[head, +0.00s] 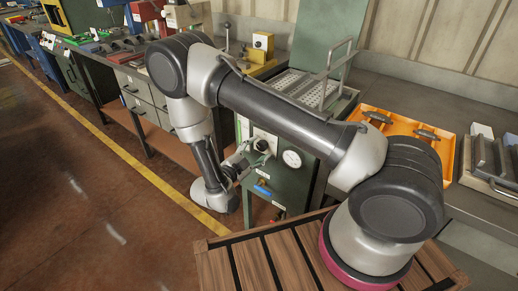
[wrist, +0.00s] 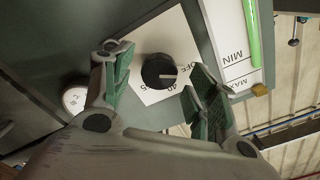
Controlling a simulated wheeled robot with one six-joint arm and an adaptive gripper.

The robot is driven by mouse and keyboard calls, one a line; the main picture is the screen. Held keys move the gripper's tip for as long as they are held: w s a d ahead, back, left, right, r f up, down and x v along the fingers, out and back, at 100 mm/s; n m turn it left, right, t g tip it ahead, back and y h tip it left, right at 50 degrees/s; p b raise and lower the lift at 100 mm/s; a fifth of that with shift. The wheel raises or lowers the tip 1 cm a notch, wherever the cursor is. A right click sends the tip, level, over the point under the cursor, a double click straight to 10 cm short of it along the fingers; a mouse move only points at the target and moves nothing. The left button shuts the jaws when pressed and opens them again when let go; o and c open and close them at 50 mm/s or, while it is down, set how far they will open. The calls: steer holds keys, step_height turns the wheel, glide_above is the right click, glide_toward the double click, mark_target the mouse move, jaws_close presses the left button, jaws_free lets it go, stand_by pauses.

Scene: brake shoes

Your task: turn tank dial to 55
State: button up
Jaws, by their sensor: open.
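The tank dial is a round black knob (wrist: 158,71) with a pale pointer mark, on a white plate (wrist: 180,35) on the green tank front. In the wrist view the pointer faces right, near the printed OFF; 40 and a partly hidden number are printed lower down. In the head view the dial (head: 262,145) is just right of my gripper (head: 243,156). My gripper (wrist: 158,68) is open in the wrist view, with one green-padded finger on each side of the knob and visible gaps. I cannot tell how far the fingertips are from the panel.
A round temperature gauge (wrist: 75,98) is left of the fingers in the wrist view. A green level strip (wrist: 251,30) with MIN and MAX marks is at the right. Below the dial in the head view is a blue handle (head: 262,190). An orange tray (head: 400,128) stands on the bench.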

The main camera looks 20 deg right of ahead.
steer(key=shift+x, duration=0.95)
steer(key=c, duration=1)
